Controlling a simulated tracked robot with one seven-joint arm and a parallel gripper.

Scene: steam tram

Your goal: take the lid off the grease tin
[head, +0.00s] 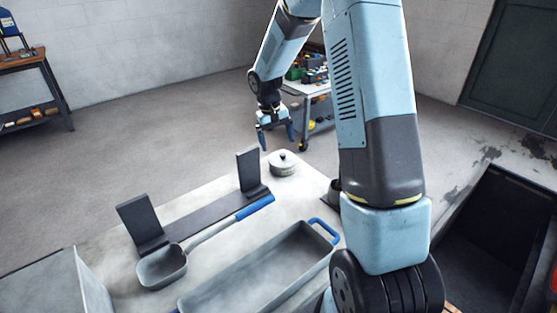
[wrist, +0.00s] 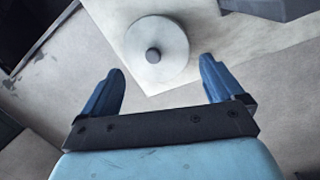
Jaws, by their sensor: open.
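The grease tin (head: 283,168) is a small round pale tin near the far corner of the light work surface. Its lid (head: 283,157) is on it and has a dark round knob in the middle. In the wrist view the lid (wrist: 157,66) shows from above, with its knob (wrist: 153,55) beyond my fingertips. My gripper (head: 277,142) is open and empty, above and slightly left of the tin in the head view. In the wrist view its two blue fingers (wrist: 160,75) are spread wide, and neither touches the lid. The tin's body is hidden under the lid there.
A ladle (head: 162,268) with a blue-ended handle lies by a dark rack (head: 205,221) with two upright plates. A long grey tray (head: 262,268) with a blue handle lies nearer. A dark pit (head: 490,235) opens at right. A cart (head: 312,88) stands behind.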

